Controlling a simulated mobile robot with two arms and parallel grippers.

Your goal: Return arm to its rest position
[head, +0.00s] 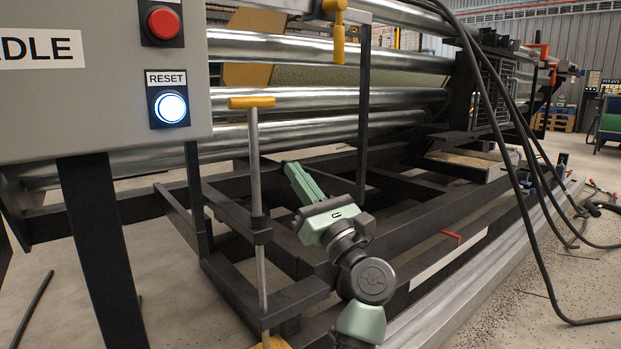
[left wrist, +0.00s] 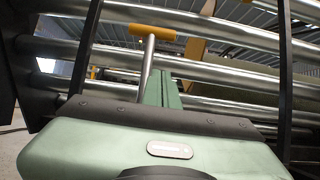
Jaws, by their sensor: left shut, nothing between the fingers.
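My left arm comes up from the lower middle of the head view. Its green gripper (head: 301,181) points up and to the left, in front of the machine's dark lower frame. The gripper's fingers are together with nothing between them. In the left wrist view the closed green fingers (left wrist: 165,88) point toward the metal rollers. A lever with a yellow handle (head: 251,102) stands just left of the gripper, apart from it in the head view. The lever's handle also shows in the left wrist view (left wrist: 152,31). My right gripper is not in view.
A grey control panel (head: 105,110) at the left has a red button (head: 163,23) and a lit RESET button (head: 171,107). Long steel rollers (head: 330,98) cross behind. Black cables (head: 535,200) hang at the right. Open floor (head: 545,290) lies at the lower right.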

